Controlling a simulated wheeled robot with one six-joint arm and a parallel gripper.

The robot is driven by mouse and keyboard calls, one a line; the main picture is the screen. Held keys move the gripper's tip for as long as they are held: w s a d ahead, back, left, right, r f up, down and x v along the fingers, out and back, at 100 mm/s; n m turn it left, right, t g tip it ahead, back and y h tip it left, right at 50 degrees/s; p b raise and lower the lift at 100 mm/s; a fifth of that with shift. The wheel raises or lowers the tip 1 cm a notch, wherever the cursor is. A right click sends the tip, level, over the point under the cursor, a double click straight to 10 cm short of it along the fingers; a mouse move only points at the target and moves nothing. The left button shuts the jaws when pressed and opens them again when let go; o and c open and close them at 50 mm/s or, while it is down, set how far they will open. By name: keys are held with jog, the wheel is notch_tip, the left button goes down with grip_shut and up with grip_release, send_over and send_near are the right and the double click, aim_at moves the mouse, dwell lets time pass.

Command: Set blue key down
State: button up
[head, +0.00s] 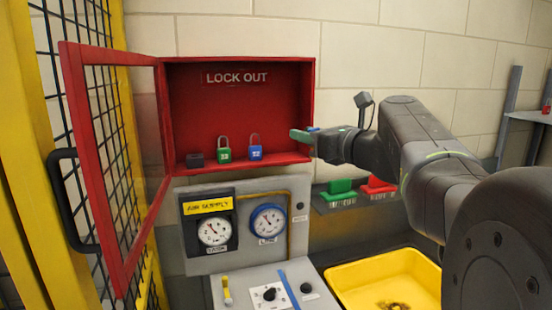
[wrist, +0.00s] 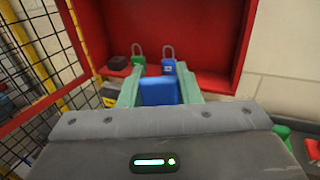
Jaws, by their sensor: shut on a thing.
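My gripper (head: 302,135) is at the right edge of the open red lock-out box (head: 240,110) in the head view. Its green fingers point left. In the wrist view the gripper (wrist: 159,75) is shut on the blue key (wrist: 158,92), a blue block between the two fingers. Only a sliver of blue shows at the fingers in the head view. Inside the box, a green padlock (head: 223,154), a blue padlock (head: 255,152) and a small dark block (head: 196,159) stand on the floor. In the wrist view the padlocks are beyond the fingertips.
The box's red-framed door (head: 115,160) stands open at the left. Below are an air-supply gauge panel (head: 245,240) and a control panel (head: 270,290). A yellow bin (head: 385,265) stands at lower right. A green item (head: 341,190) and a red item (head: 377,185) sit on a dark shelf.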

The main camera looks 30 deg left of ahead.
jog(key=w+a+p, duration=0.1)
jog(key=w+a, duration=0.3)
jog(key=a, duration=0.1)
jog(key=w+a+f+p, duration=0.1)
jog(key=w+a+p, duration=0.1)
jog(key=w+a, duration=0.2)
jog(key=w+a+f+p, duration=0.1)
jog(key=w+a+p, duration=0.1)
jog(key=w+a, duration=0.2)
jog(key=shift+x, duration=1.25)
jog(key=shift+s+d+f, duration=0.1)
jog(key=shift+s+f, duration=0.2)
jog(key=shift+f, duration=0.25)
notch_tip(320, 180, down, 3)
jog(key=shift+r+p, duration=0.2)
jog(key=shift+p, duration=0.1)
jog(key=shift+w+f+p, duration=0.15)
jog(key=shift+f+p, duration=0.15)
jog(key=shift+f, duration=0.15)
